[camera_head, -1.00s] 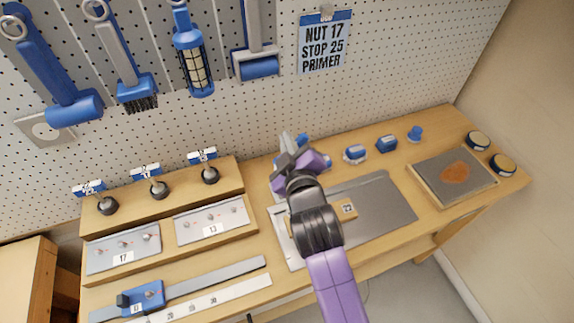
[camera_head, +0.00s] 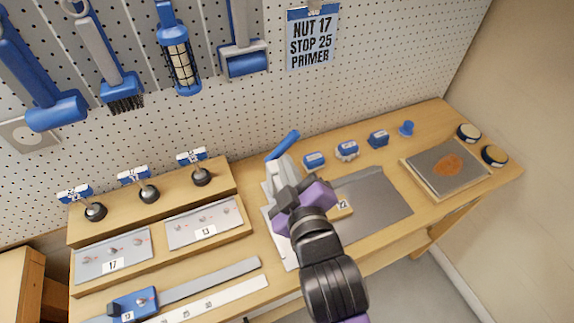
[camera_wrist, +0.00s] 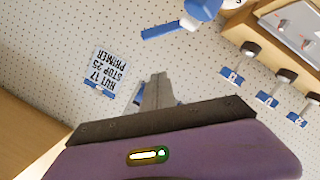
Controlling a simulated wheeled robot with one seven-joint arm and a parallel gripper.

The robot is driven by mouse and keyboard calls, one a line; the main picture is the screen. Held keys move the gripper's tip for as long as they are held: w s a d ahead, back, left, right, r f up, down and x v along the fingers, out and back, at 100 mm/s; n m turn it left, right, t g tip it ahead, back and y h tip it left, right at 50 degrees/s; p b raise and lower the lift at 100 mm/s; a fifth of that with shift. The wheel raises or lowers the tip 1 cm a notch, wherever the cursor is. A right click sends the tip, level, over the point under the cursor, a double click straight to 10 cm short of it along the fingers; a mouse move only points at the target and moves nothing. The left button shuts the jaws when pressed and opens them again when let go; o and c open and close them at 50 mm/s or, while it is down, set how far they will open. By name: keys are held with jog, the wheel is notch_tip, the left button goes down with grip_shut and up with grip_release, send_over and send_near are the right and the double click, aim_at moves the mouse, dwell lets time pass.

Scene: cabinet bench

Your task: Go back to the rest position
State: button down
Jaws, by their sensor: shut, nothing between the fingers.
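My gripper (camera_head: 283,168) is raised over the middle of the bench in the head view, its fingers together with nothing between them. In the wrist view its fingers (camera_wrist: 157,92) point up the picture towards the pegboard. A blue bar (camera_head: 285,144) shows just beyond the fingertips in the head view; I cannot tell what it belongs to. My gripper and arm hide part of the grey plate (camera_head: 378,200) and of the small tag (camera_head: 343,205) on it.
The wooden bench (camera_head: 425,122) holds a stepped rack with several black knobs (camera_head: 149,194), a blue slider (camera_head: 132,304), several blue-topped blocks (camera_head: 346,149) and a framed pad (camera_head: 447,168). Tools hang on the pegboard (camera_head: 390,60) beside a sign (camera_head: 313,40).

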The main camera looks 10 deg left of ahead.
dwell(0.3)
jog(key=s+d+r+m+t+y, duration=0.1)
jog(key=s+d+r+m+t, duration=0.2)
jog(key=r+m, duration=0.1)
jog(key=s+d+f+m+g+h, duration=0.1)
jog(key=s+d+f+m+h, duration=0.1)
jog(key=s+d, duration=0.6)
jog(key=s+d+f+m+g+h+b, duration=0.1)
jog(key=s+d+f+m+h, duration=0.2)
jog(key=s+d, duration=0.5)
jog(key=s+d+f+m+h+b, duration=0.1)
jog(key=s+d+f+m, duration=0.3)
jog(key=s, duration=1.1)
jog(key=d+f+h, duration=0.1)
jog(key=d+f, duration=0.1)
jog(key=d, duration=0.1)
jog(key=shift+d+g+h, duration=0.3)
jog(key=shift+d+g, duration=0.1)
